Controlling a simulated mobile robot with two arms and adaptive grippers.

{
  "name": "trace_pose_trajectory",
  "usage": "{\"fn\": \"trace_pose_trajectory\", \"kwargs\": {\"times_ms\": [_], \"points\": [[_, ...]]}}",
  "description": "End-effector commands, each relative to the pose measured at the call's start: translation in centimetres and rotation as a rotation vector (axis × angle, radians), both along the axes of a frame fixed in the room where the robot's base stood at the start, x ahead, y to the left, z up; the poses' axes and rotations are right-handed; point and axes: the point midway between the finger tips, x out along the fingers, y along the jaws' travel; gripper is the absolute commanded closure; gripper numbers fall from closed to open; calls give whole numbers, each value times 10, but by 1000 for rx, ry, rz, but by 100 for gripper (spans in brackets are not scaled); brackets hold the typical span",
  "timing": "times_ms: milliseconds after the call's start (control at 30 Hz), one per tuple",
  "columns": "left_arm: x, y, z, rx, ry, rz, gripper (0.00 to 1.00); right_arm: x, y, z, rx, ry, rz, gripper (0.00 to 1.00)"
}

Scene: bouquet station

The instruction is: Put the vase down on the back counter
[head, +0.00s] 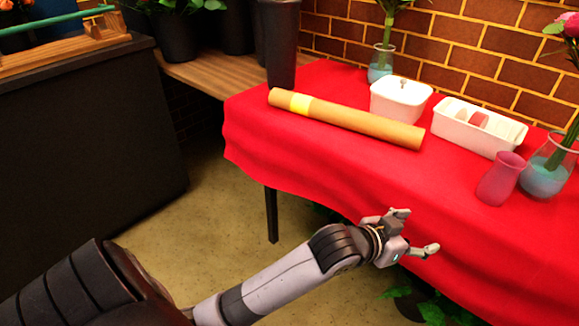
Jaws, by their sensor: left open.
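A pink, see-through vase (500,180) stands upright and empty near the right end of the counter, which is covered with a red cloth (330,165) and stands against a brick wall. My left gripper (416,231) is open, with nothing between its fingers. It is at the front side of the red cloth, to the left of the pink vase and apart from it. A clear glass vase (546,172) with blue filling and a flower stem stands just right of the pink one. Another clear vase (381,62) with stems stands at the back. My right gripper is not in view.
A brown paper roll (350,122) lies across the cloth. A tall dark container (280,45) is at the left corner. Bare cloth lies in front of the roll.

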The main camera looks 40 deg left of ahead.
Motion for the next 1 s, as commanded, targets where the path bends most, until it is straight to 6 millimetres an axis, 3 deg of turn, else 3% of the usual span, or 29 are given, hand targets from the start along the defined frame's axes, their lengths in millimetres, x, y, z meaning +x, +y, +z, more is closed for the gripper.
{"fn": "trace_pose_trajectory", "kwargs": {"times_ms": [33, 200, 300, 433, 600, 1000], "points": [[-30, 12, -33, 27, 104, 32, 34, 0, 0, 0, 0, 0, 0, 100], [-133, 57, -115, 148, 434, 121, 34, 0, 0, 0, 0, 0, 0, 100], [-193, 79, -143, 209, 604, 159, 34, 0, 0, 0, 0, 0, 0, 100], [-248, 99, -160, 262, 757, 188, 34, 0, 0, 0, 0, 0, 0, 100], [-275, 108, -165, 289, 829, 201, 34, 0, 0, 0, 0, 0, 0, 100], [-275, 108, -165, 289, 829, 201, 34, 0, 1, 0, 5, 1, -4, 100]]}}
